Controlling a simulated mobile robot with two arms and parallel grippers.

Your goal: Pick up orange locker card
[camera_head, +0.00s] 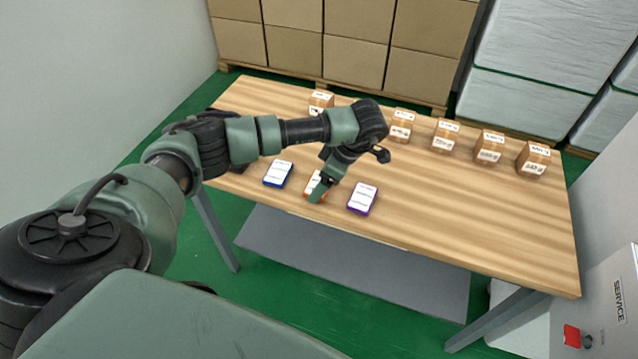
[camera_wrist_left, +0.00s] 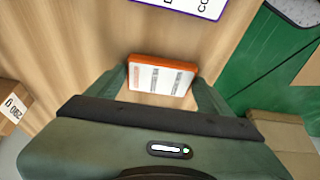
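The orange locker card (camera_head: 309,184) has a white label and lies on the wooden table between a blue card and a purple card. My left gripper (camera_head: 321,190) is down at it and hides part of it in the head view. In the left wrist view the orange card (camera_wrist_left: 158,78) sits between the two fingertips of my left gripper (camera_wrist_left: 162,82), one finger along each side. The fingers are spread about the card's width; whether they touch it is hard to tell. My right gripper is not in view.
The blue card (camera_head: 278,173) lies left of the orange one and the purple card (camera_head: 362,198) right of it, close by. Several small boxes (camera_head: 488,146) stand along the table's back edge. The table (camera_head: 480,225) is bare at the right front.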

